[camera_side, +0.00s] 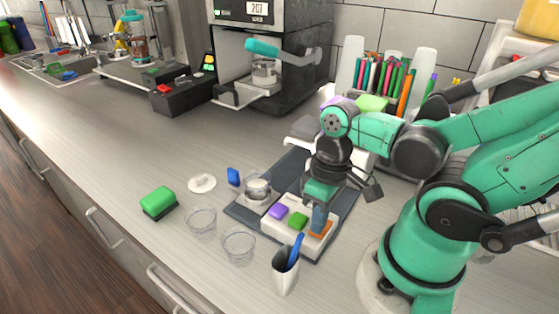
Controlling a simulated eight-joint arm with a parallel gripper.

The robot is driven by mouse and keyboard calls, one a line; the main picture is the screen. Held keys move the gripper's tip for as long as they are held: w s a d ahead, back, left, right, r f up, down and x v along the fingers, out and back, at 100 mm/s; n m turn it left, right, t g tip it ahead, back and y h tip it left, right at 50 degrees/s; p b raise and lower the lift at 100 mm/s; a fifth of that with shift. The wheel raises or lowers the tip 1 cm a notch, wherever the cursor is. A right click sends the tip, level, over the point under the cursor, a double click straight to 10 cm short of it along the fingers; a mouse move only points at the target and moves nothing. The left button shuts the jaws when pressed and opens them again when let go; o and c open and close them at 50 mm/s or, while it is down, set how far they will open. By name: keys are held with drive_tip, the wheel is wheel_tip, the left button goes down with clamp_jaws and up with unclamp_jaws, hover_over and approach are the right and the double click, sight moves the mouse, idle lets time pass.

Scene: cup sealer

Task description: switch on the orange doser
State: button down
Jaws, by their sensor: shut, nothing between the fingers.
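A white panel (300,226) on a dark mat carries a purple key (278,211), a green key (298,220) and an orange key (325,230) in a row. The orange key at the right end is the only clearly orange part I can link with the doser. My gripper (319,224) points down at this end of the panel, shut and empty. Its blue fingers stand over the orange key and hide part of it. I cannot tell if the fingertips touch or press the key. No lit sign shows on it.
A clear cup (257,188) stands on the dark mat (350,200). Two clear cups (202,221) (238,246), a green sponge-like block (158,202) and a white lid (202,183) lie left. A white cup with a blue stick (285,277) stands close in front.

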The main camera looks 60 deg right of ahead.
drive_tip(key=shift+f, duration=0.2)
idle(0.5)
drive_tip(key=shift+d+r, duration=0.25)
drive_tip(key=shift+d, duration=0.5)
wheel_tip(320, 180, up, 14)
drive_tip(key=a, duration=0.2)
idle(0.6)
drive_tip(key=shift+w+f, duration=0.1)
